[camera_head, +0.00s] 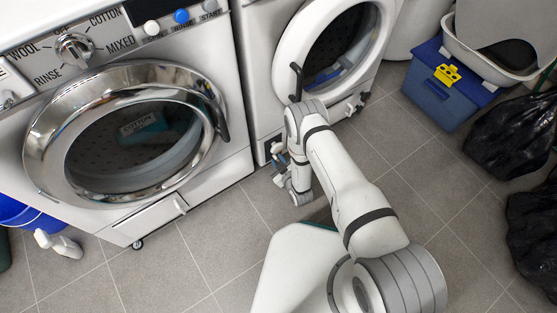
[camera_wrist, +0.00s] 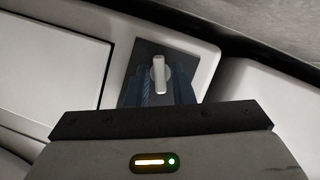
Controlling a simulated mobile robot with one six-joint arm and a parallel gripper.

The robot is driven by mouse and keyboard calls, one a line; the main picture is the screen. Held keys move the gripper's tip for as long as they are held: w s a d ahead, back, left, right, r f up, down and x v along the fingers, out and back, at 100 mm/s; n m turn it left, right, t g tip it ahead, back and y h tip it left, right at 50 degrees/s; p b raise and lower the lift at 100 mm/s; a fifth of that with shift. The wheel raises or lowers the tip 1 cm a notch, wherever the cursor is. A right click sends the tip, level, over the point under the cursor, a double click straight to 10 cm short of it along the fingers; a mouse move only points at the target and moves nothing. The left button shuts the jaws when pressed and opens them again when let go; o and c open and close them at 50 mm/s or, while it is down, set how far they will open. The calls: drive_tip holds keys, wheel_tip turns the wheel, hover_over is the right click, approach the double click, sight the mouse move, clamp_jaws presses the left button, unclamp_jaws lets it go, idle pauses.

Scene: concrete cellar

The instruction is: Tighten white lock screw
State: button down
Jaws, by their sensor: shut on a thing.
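The white lock screw (camera_wrist: 159,74) shows in the wrist view as a short white bar handle, roughly upright, in front of a dark square recess (camera_wrist: 148,51) on a pale machine panel. My gripper (camera_wrist: 162,88) has its two dark bluish fingers on either side of the screw's handle and is shut on it. In the head view, my gripper (camera_head: 279,157) is low at the front left corner of the right washing machine (camera_head: 262,75). The screw is too small and covered to make out there.
The left washing machine (camera_head: 215,132) stands close beside my gripper, its round door shut. The right machine's door has a dark handle (camera_head: 296,82) above my arm. A blue toolbox (camera_head: 432,97) and black bags (camera_head: 515,135) lie to the right. Tiled floor in front is clear.

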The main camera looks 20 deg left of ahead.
drive_tip(key=n+t, duration=0.1)
drive_tip(key=n, duration=0.1)
drive_tip(key=n+t, duration=0.1)
drive_tip(key=n, duration=0.1)
drive_tip(key=shift+s+a+f+h, duration=0.1)
drive_tip(key=shift+s+f+h, duration=0.1)
drive_tip(key=shift+h, duration=0.2)
drive_tip(key=n+t+b, duration=0.2)
drive_tip(key=n, duration=0.2)
drive_tip(key=shift+f, duration=0.1)
drive_tip(key=shift+n+t, duration=0.3)
drive_tip(key=shift+t, duration=0.1)
drive_tip(key=c, duration=1.5)
unclamp_jaws()
